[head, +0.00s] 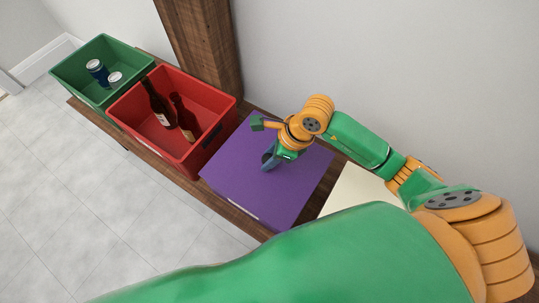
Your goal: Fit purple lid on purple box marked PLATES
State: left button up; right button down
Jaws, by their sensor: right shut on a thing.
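The purple lid (240,170) shows as a broad flat purple panel in the middle of the head view. It lies over the place of the purple box, between the red crate and a cream surface. A small pale mark (243,212) shows along the near edge, too small to read. The box's walls are mostly hidden, so I cannot tell whether the lid is fully seated. My right gripper (264,142) is over the far half of the lid, shut on it. The exact grip point is hidden by the gripper. My left gripper is not in view.
A red crate (128,108) with dark bottles (158,104) stands just left of the purple panel. A green crate (68,74) with blue cans (97,70) is farther left. All stand on a wooden bench (232,219) against the wall. A cream surface (352,190) lies right.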

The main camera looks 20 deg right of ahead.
jog(key=shift+c, duration=2.2)
grip_release()
jog(key=shift+r, duration=0.1)
jog(key=p+v, duration=0.1)
jog(key=v, duration=0.5)
jog(key=shift+d+r, duration=0.1)
jog(key=shift+s+d+r, duration=0.1)
jog(key=shift+r, duration=0.25)
jog(key=shift+p, duration=0.3)
